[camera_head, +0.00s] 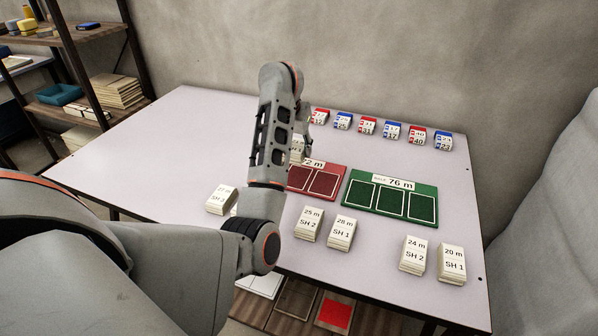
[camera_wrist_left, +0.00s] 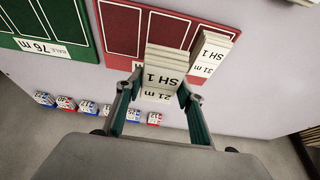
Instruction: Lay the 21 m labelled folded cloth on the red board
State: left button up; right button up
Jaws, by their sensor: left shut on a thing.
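My left gripper (camera_wrist_left: 160,92) is shut on a cream folded cloth (camera_wrist_left: 165,68) labelled 21 m SH 1, its fingers on either side of it. In the wrist view the cloth overlaps the red board (camera_wrist_left: 120,32); I cannot tell whether it touches it. A cloth labelled 31 m SH 1 (camera_wrist_left: 210,52) lies beside it at the board's right part in that view. In the head view my arm covers the left part of the red board (camera_head: 327,183), and the held cloth (camera_head: 297,150) shows only partly behind the arm. My right gripper is not in view.
A green board (camera_head: 405,203) labelled 76 m lies right of the red one. Small red and blue numbered blocks (camera_head: 367,126) line the back. The table's left is clear.

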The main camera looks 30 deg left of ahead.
aim_at(298, 175)
pick_arm(q)
notch_tip(298, 175, down, 4)
jog(key=shift+b, duration=0.3)
notch_tip(298, 175, down, 4)
jog(key=shift+b, duration=0.55)
jog(key=shift+f, duration=0.25)
jog(key=shift+r, duration=0.15)
jog(key=shift+f, duration=0.25)
jog(key=o, duration=1.1)
jog(key=shift+c, duration=0.2)
jog(key=shift+o, duration=0.2)
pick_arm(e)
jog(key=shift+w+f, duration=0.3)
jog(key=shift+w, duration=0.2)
pick_arm(q)
jog(key=shift+r, duration=0.1)
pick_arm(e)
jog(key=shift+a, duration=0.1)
